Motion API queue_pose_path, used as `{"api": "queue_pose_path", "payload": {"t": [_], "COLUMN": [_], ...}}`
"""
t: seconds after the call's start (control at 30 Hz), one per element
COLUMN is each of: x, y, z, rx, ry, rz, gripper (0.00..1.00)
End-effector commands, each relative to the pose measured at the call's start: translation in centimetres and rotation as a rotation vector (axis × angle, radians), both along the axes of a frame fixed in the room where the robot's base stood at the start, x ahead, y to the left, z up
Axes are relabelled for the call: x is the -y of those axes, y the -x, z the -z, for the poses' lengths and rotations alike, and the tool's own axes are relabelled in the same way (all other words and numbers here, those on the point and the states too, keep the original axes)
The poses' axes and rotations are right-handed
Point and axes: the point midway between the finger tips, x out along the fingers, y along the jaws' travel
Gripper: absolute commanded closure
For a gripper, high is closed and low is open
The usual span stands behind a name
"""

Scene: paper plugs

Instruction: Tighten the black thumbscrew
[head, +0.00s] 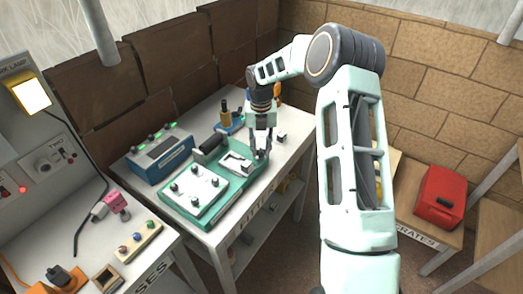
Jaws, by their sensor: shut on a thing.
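My gripper (261,154) points down at the right end of a green fixture (232,190) on the white table. Its jaws are shut on a small dark part at the fixture's edge, which looks like the black thumbscrew; the fingers hide most of it. A grey-white block (236,163) sits on the fixture just left of the gripper. A white plate (196,192) with several dark knobs lies on the fixture's front left part.
A blue box (161,163) with green lights and a black cylinder (209,147) stand left of the gripper. A blue-based tool (226,118) is behind. A nearer bench holds a pegged wooden block (137,241). A red case (440,196) sits at right.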

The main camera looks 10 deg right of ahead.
Motion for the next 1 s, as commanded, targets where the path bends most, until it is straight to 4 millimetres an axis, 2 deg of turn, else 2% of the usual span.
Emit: {"api": "queue_pose_path", "payload": {"t": [0.13,0.23,1.0], "x": [-0.03,-0.01,-0.05], "y": [-0.01,-0.01,-0.04], "z": [0.01,0.09,0.09], "rx": [0.0,0.001,0.001], "ry": [0.0,0.0,0.0], "rz": [0.012,0.091,1.087], "gripper": [1.0,1.0,1.0]}}
